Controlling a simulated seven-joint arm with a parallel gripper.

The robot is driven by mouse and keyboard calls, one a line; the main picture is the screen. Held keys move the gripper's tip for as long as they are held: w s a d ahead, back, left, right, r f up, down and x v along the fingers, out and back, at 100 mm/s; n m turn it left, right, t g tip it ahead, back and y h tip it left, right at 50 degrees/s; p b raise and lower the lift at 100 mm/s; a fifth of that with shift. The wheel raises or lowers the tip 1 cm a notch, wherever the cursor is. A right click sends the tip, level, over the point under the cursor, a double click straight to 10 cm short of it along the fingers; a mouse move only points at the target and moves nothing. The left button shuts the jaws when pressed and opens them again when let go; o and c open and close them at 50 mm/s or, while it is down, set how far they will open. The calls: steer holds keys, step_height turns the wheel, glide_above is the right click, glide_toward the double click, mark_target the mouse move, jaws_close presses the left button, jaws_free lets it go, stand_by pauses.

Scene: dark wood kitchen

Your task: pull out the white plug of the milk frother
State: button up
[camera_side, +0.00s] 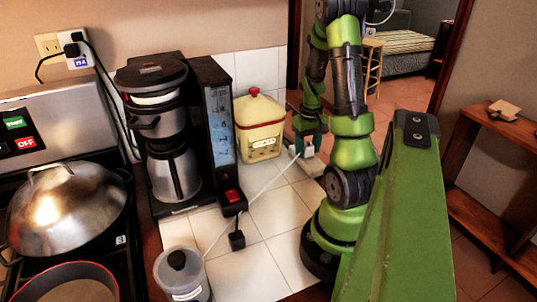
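The milk frother appears to be the grey canister with a dark lid (184,278) at the bottom of the side view. A thin white cord (262,190) runs from beside it up and right across the tiles. The cord ends at a small white plug (308,152), by a pale block, possibly a power strip (312,167), near the counter's far edge. My gripper (307,140) points down right at the plug. My arm's green links stand just right of it. The fingers are small and dark here, so I cannot tell whether they grip the plug.
A cream canister with a red knob (259,128) stands just left of my gripper. A coffee maker (170,135) stands further left. A black plug-like block (236,240) lies on the tiles. A wok with a metal lid (66,210) sits on the stove.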

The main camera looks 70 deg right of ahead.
mark_target(308, 144)
jaws_close()
steer(key=shift+r, duration=3.05)
